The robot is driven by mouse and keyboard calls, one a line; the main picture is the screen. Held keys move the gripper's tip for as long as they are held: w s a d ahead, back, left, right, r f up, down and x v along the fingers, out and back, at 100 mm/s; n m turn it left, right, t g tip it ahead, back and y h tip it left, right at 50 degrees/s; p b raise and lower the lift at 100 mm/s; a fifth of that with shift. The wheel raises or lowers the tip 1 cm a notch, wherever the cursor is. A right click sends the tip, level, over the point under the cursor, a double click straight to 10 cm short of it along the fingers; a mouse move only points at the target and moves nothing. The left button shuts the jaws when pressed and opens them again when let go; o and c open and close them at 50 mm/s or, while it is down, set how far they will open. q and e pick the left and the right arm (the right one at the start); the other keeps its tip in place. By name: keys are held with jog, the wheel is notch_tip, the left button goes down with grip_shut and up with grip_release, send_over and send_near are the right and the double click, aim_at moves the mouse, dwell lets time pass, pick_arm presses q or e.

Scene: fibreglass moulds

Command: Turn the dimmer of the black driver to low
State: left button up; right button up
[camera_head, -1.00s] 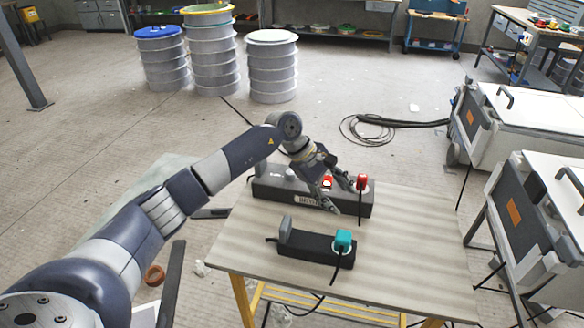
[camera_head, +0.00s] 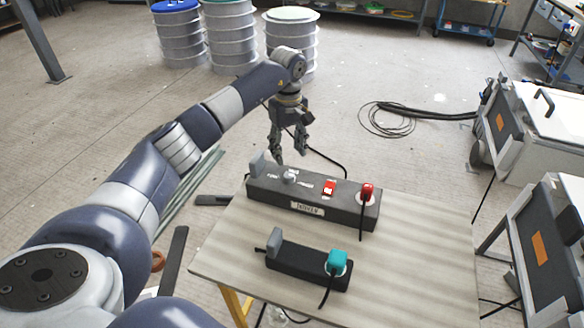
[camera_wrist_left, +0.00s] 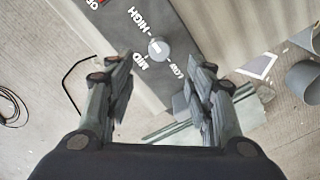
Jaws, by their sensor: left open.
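The black driver (camera_head: 310,205) is a long dark box with a name label, lying on the table. Its dimmer is a pale round knob (camera_head: 291,175) on the top face, toward the left end. In the left wrist view the knob (camera_wrist_left: 158,48) sits among the words HIGH, MID and LOW; its exact setting is too small to tell. My left gripper (camera_head: 289,152) is open and empty, pointing down above the driver's left part near the knob. In the left wrist view the knob shows ahead of and between the open fingers (camera_wrist_left: 158,78), apart from them. My right gripper is out of view.
A red rocker switch (camera_head: 329,187) and a red plug (camera_head: 367,191) are on the driver's right half. A smaller black box (camera_head: 305,267) with a teal plug (camera_head: 337,261) lies in front. The table (camera_head: 425,250) is bare at right. Grey equipment stands beyond.

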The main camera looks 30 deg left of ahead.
aim_at(289, 175)
pick_arm(q)
notch_tip(289, 175, down, 5)
jog(key=shift+s+f+p, duration=0.1)
jog(key=shift+p, duration=0.2)
jog(key=shift+f, duration=1.8)
jog(key=c, duration=1.1)
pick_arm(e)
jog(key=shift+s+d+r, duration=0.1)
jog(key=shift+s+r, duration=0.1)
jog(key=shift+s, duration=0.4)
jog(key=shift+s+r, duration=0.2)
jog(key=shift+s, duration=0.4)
